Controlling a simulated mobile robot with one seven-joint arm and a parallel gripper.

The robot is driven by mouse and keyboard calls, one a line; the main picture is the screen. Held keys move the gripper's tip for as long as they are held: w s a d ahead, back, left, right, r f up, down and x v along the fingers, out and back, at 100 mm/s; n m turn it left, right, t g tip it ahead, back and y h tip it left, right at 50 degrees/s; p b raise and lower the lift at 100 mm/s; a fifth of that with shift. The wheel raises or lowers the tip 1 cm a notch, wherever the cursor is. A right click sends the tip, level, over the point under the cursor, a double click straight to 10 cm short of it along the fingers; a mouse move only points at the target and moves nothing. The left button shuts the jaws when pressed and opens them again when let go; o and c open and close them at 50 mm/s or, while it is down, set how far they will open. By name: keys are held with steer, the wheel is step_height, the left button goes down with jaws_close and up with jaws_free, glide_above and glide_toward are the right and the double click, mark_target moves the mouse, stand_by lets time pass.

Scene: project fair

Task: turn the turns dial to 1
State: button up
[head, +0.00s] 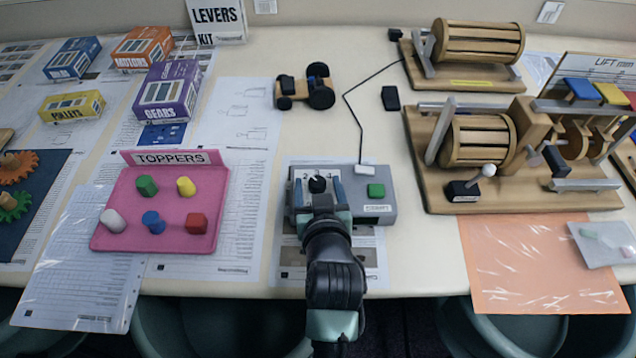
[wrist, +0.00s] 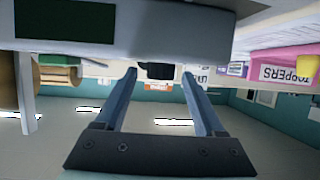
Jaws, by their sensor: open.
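The turns dial (head: 317,184) is a black knob on top of a grey box (head: 385,209) near the table's front edge. Small numbers are printed around it, partly hidden by my gripper; I cannot tell which one it points to. My gripper (head: 322,177) is open, with its two blue fingers on either side of the dial. In the wrist view, which looks upside down, the dark knob (wrist: 158,71) shows between the fingertips of my gripper (wrist: 159,75), with no clear sign of touching.
A green button (head: 376,190) is on the box, right of the dial. A black cable runs from the box to a wooden drum machine (head: 465,45). A pink TOPPERS tray (head: 120,232) lies to the left, an orange sheet (head: 545,265) to the right.

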steer(key=shift+w, duration=0.15)
jaws_close()
steer(key=shift+f, duration=0.1)
steer(key=shift+n+y+b, duration=0.3)
steer(key=shift+b, duration=0.1)
steer(key=n+y+b, duration=0.3)
steer(key=b, duration=0.1)
steer(key=shift+w+d+f+g, duration=0.1)
steer(key=shift+d+f+g, duration=0.1)
steer(key=shift+d+g, duration=0.15)
steer(key=n+g+y+b, duration=0.1)
steer(key=n+y+b, duration=0.1)
steer(key=n+g+y+b, duration=0.2)
steer(key=shift+w+d+r+y, duration=0.1)
steer(key=shift+r+y, duration=0.1)
steer(key=shift+y, duration=0.2)
steer(key=shift+n, duration=0.3)
